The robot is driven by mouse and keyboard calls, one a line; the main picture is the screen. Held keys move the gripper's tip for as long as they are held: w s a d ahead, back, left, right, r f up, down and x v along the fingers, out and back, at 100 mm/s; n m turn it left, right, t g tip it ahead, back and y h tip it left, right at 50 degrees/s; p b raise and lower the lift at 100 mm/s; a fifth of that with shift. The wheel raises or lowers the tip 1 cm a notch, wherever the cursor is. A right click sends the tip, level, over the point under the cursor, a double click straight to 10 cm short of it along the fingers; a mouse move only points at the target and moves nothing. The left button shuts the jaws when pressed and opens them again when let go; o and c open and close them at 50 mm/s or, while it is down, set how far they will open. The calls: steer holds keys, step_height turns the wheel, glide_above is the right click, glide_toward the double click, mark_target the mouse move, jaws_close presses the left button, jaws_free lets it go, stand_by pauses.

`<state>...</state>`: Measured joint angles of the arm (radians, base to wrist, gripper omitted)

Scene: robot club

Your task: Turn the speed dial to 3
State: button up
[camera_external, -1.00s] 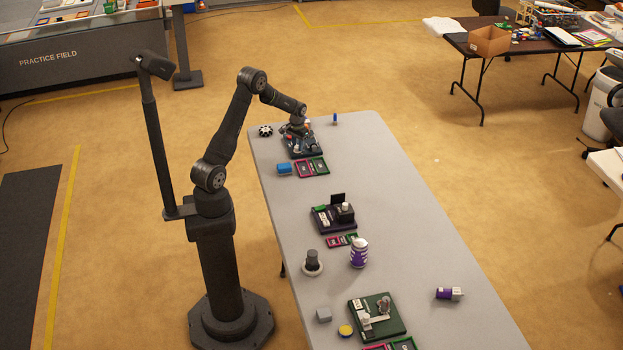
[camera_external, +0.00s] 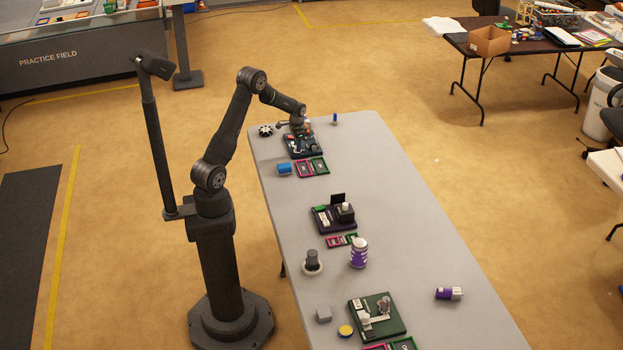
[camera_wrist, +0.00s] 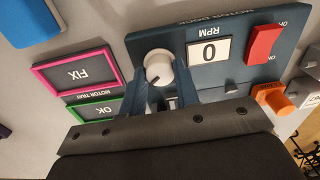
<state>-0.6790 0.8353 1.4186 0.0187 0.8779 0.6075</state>
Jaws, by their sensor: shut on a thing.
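The speed dial (camera_wrist: 158,64) is a round white knob with a dark pointer mark, on the blue-grey motor dock (camera_wrist: 205,75). The RPM display (camera_wrist: 208,51) beside it reads 0. My gripper (camera_wrist: 160,82) has its two fingers on either side of the dial, shut on it. The fingers hide part of the dial's surroundings, and I cannot read any scale numbers. In the external view my gripper (camera_external: 298,130) is down over the motor dock (camera_external: 303,150) at the table's far end.
A red rocker switch (camera_wrist: 263,44) and an orange-capped part (camera_wrist: 273,97) are close on the right. The FIX tray (camera_wrist: 76,72) and OK tray (camera_wrist: 95,107) lie to the left, with a blue block (camera_wrist: 25,20) beyond. Other stations stand along the grey table (camera_external: 415,240).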

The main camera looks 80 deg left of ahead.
steer(key=shift+r, duration=0.1)
steer(key=o, duration=1)
steer(key=shift+c, duration=0.2)
step_height(320, 180, up, 17)
steer(key=shift+d+r, duration=0.15)
steer(key=shift+d, duration=0.05)
steer(key=f, duration=1.7)
steer(key=shift+a+f, duration=0.2)
steer(key=shift+f, duration=0.05)
steer(key=shift+r, duration=0.1)
